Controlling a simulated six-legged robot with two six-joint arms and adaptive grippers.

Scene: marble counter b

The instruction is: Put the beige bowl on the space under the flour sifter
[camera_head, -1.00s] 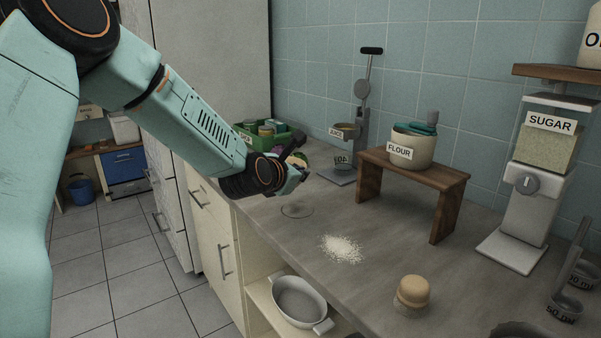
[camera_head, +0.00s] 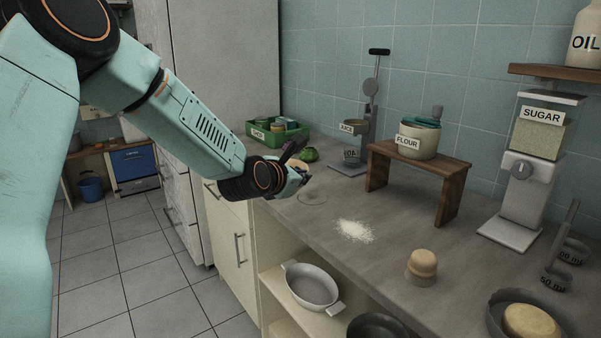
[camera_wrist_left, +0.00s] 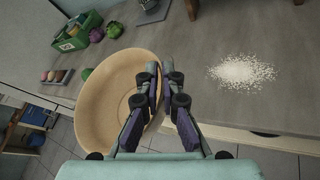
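The beige bowl (camera_wrist_left: 92,105) shows large in the left wrist view, tilted, with its inside facing the camera. My left gripper (camera_wrist_left: 157,75) is shut on the bowl's right rim. In the head view, my left gripper (camera_head: 303,180) is over the counter's left edge, and the bowl is mostly hidden behind it. The flour sifter, a cream pot marked FLOUR (camera_head: 417,140), sits on a wooden stand (camera_head: 452,171) at the back. The space under it (camera_head: 412,190) is bare counter between the stand's legs. My right gripper is not in view.
White powder (camera_head: 354,230) and a clear round dish (camera_head: 312,198) lie on the counter. A tan-topped jar (camera_head: 422,265) is nearer the front. A juice press (camera_head: 352,160) stands left of the stand, a sugar dispenser (camera_head: 525,185) right. A green crate (camera_head: 277,135) is at the far end.

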